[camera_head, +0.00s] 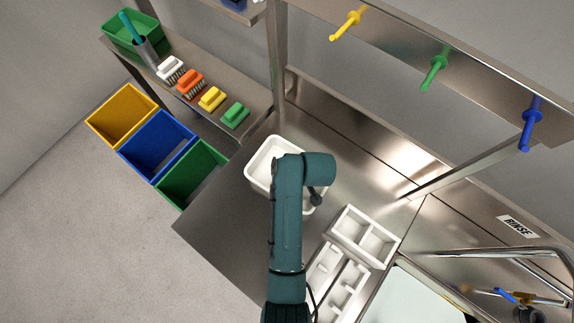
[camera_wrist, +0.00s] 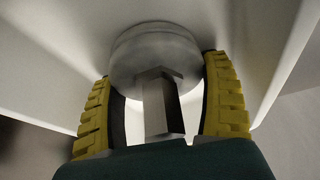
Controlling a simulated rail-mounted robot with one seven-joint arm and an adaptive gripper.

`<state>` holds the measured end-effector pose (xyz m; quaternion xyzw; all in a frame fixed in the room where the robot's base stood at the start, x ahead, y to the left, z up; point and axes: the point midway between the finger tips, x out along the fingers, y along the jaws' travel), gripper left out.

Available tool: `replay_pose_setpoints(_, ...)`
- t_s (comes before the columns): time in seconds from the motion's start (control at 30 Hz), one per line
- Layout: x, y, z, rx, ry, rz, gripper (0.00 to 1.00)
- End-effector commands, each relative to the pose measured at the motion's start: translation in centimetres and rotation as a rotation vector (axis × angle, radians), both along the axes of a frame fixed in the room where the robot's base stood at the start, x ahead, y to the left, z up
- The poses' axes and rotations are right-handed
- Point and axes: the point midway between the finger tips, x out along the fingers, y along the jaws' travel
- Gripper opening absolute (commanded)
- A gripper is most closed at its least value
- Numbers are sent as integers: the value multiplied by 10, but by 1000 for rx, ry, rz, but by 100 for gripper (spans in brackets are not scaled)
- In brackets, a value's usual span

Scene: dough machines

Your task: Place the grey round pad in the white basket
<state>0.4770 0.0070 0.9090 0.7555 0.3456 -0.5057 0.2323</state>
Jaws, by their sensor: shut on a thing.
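The white basket (camera_head: 262,158) stands on the steel counter, with my arm reaching over it and covering much of it. In the wrist view its pale walls (camera_wrist: 42,62) surround the gripper. The grey round pad (camera_wrist: 155,45) shows there as a round disc with a blocky grey handle. My gripper (camera_wrist: 160,78) has its yellow-padded fingers shut on the pad, one on each side. The pad is within the basket's walls; whether it touches the floor I cannot tell. In the head view the pad and fingertips are hidden by my arm.
White divided trays (camera_head: 364,237) stand right of the basket. A shelf at the upper left holds brushes (camera_head: 190,83) and a green tub (camera_head: 128,30). Yellow, blue and green bins (camera_head: 157,145) stand below it. A sink with a faucet (camera_head: 490,254) lies at lower right.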

Motion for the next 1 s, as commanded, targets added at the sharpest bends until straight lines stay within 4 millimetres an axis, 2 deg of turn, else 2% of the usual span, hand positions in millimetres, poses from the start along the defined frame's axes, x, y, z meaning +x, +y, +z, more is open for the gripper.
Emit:
replay_pose_setpoints(0.2,0,0,-3,0,0,-1,40)
replay_pose_setpoints(0.23,0,0,-2,0,2,-1,86)
replay_pose_setpoints(0.27,0,0,-2,0,2,-1,92)
replay_pose_setpoints(0.53,0,0,-2,1,1,-1,94)
replay_pose_setpoints(0.67,-1,-2,7,0,-1,-1,94)
replay_pose_setpoints(0.77,-5,-7,25,1,-2,-3,94)
replay_pose_setpoints(1.0,-21,-25,82,-1,-2,-3,94)
